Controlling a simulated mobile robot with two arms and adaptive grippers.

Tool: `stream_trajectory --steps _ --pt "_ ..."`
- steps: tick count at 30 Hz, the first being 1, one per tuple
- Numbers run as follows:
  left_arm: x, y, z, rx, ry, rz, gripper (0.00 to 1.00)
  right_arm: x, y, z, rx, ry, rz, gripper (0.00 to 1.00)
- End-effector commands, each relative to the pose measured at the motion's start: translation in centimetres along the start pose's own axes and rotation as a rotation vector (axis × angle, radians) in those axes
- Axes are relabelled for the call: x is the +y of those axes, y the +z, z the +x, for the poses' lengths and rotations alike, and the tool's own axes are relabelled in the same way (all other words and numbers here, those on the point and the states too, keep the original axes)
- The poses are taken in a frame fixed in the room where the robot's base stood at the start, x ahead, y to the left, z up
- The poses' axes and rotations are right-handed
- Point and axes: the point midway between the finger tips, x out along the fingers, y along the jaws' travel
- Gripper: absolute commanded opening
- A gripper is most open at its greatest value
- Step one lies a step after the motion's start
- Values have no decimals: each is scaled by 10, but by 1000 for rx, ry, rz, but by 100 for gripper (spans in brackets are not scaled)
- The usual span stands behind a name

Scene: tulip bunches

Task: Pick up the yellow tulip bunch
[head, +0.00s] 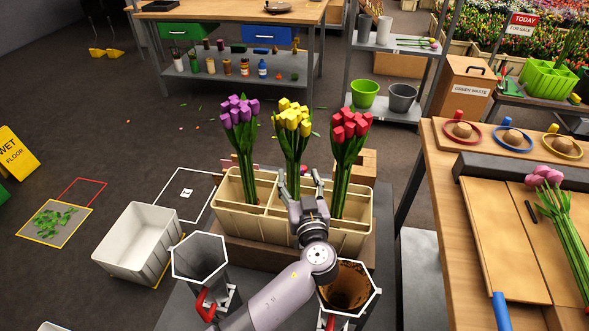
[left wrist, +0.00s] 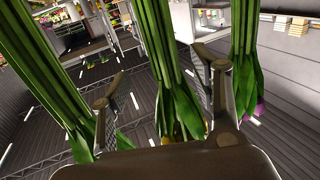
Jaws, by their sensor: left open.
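The yellow tulip bunch (head: 293,122) stands upright in the middle compartment of a cream divided planter (head: 262,232). The purple bunch (head: 240,118) stands left of it and the red bunch (head: 350,128) right of it. My left gripper (head: 299,178) is open at the near side of the yellow bunch's stems, below the blooms. In the left wrist view the middle stems (left wrist: 160,45) lie between the fingers of the left gripper (left wrist: 160,64), with no clear grip on them. Yellow blooms are mostly hidden behind the palm there. My right gripper is not seen.
Two grey hexagonal-rimmed containers (head: 200,257) (head: 350,312) stand in front of the planter, close to my left forearm. A white bin (head: 137,243) is at left. A wooden bench (head: 480,215) with pink tulips (head: 560,205) is at right. The floor at far left is mostly free.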

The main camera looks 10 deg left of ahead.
Motion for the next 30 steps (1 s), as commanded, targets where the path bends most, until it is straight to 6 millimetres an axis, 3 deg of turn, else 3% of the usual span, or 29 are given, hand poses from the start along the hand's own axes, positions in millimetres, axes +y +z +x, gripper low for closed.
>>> stream_trajectory --steps 6,12,20,30 --pt "-6 -8 31 2 -3 4 57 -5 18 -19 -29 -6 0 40" --pt "-6 -4 52 0 -1 0 57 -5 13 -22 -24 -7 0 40" --pt "-6 -3 54 -1 -1 -1 57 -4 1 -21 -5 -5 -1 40" --pt "-6 -3 54 -1 0 -1 34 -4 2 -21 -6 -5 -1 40"
